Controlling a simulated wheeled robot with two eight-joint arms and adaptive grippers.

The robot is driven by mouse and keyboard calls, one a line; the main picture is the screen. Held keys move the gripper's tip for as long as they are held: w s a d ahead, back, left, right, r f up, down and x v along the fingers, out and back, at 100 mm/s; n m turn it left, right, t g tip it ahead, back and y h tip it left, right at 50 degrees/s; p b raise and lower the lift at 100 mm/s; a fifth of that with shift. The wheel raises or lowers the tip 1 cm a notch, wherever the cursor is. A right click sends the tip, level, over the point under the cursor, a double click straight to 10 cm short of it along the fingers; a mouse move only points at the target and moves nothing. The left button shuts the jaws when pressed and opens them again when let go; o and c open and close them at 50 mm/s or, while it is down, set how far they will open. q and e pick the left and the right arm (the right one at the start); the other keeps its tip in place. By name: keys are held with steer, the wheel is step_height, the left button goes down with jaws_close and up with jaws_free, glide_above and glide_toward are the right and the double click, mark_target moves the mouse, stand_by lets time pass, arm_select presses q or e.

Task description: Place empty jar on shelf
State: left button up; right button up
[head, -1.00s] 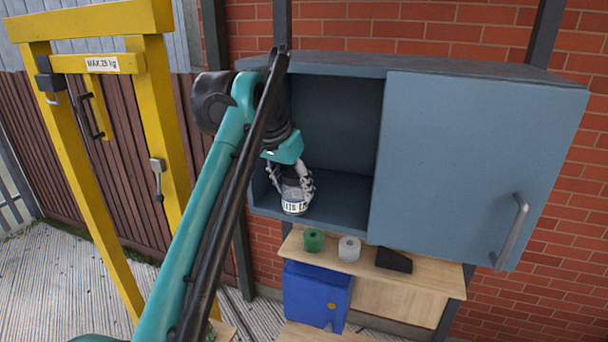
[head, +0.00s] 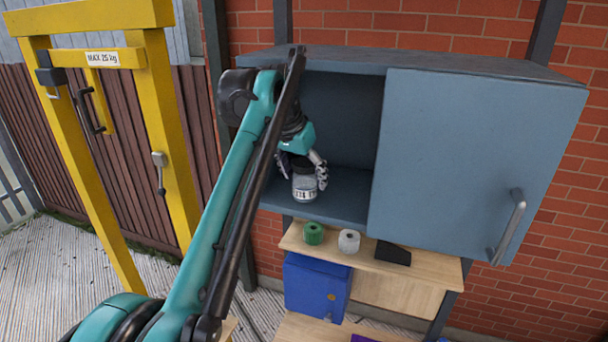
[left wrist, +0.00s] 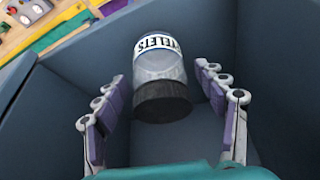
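The clear jar (head: 304,186) with a dark lid and a white label marked "EYELETS" stands inside the open left part of the blue-grey wall cabinet (head: 345,205), seemingly on its floor near the front. The jar (left wrist: 159,62) also shows in the left wrist view, its dark lid toward my gripper. My left gripper (head: 302,170) is at the jar's upper part. In the left wrist view my left gripper (left wrist: 166,112) has its fingers spread on both sides of the lid, with gaps visible. My right gripper is not in view.
The sliding door (head: 470,165) covers the cabinet's right part. Below, a wooden shelf (head: 430,272) carries a green roll (head: 313,234), a white roll (head: 349,241) and a black object (head: 393,253). A yellow frame (head: 175,130) stands at left.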

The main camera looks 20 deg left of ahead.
arm_select(q)
steer(key=shift+s+r, duration=0.1)
steer(key=shift+r, duration=0.2)
steer(key=v, duration=0.7)
steer(key=shift+s+r, duration=0.15)
steer(key=shift+s+d+f, duration=0.1)
steer(key=shift+s+f, duration=0.1)
steer(key=shift+f, duration=0.15)
steer(key=s+d+f+n+t, duration=0.1)
steer(key=s+f, duration=0.6)
steer(key=f, duration=0.4)
steer(key=s+d+f+t, duration=0.1)
steer(key=s+f, duration=0.7)
steer(key=f, duration=0.3)
steer(key=s+d+f+n+t+y, duration=0.1)
steer(key=s+f, duration=0.6)
steer(key=f, duration=0.4)
steer(key=shift+s+f+n, duration=0.3)
steer(key=shift+s+f, duration=0.05)
steer(key=shift+d, duration=0.15)
step_height(320, 180, down, 36)
steer(key=b, duration=3.6)
steer(key=shift+f, duration=0.2)
